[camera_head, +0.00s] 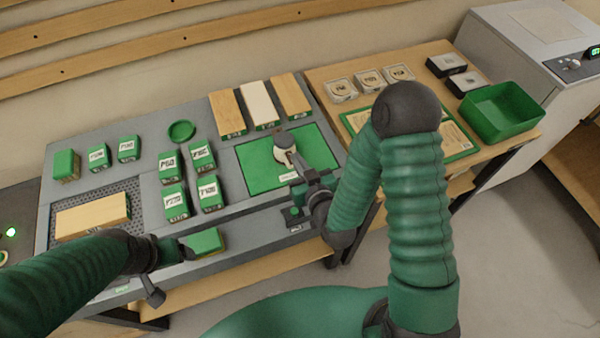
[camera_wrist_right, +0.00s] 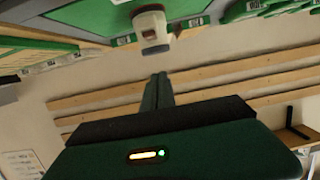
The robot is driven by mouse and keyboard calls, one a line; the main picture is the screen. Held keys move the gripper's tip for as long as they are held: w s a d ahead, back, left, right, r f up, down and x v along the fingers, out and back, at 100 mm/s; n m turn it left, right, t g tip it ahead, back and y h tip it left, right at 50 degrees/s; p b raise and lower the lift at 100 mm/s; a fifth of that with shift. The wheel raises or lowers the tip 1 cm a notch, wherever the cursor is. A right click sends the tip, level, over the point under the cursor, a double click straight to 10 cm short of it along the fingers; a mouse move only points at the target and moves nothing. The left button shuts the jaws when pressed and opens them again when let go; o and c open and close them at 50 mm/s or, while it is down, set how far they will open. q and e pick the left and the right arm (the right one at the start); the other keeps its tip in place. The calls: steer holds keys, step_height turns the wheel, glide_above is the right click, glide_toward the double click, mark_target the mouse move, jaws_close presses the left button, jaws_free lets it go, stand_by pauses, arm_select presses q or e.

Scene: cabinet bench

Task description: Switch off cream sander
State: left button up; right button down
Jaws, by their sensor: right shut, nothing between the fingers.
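The cream sander (camera_head: 284,148) stands on the green mat (camera_head: 258,175) of the bench, with a dark grey part on it. In the right wrist view the sander (camera_wrist_right: 152,27) shows near the top, just beyond my fingertips. My right gripper (camera_head: 297,170) is close to the sander's near side, shut and empty. Its two dark green fingers (camera_wrist_right: 158,82) lie together in the wrist view. Whether they touch the sander I cannot tell; its switch cannot be made out. My left gripper (camera_head: 188,250) is low at the bench's front edge beside a green-topped block (camera_head: 207,242); its fingers are unclear.
Wooden and white blocks (camera_head: 258,104) stand behind the mat. Several green labelled boxes (camera_head: 173,196) and a round green dish (camera_head: 181,130) are left of it. A green bin (camera_head: 500,111) stands on the wooden table at right. My right arm hides part of that table.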

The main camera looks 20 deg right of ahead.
steer(key=p, duration=0.2)
glide_above(287, 149)
steer(key=s, duration=0.3)
steer(key=shift+s+f, duration=0.1)
steer(key=shift+f, duration=0.45)
step_height(287, 149, down, 4)
steer(key=shift+r, duration=0.1)
steer(key=shift+f, duration=0.25)
arm_select(q)
steer(key=shift+r, duration=0.15)
steer(key=shift+w, duration=0.1)
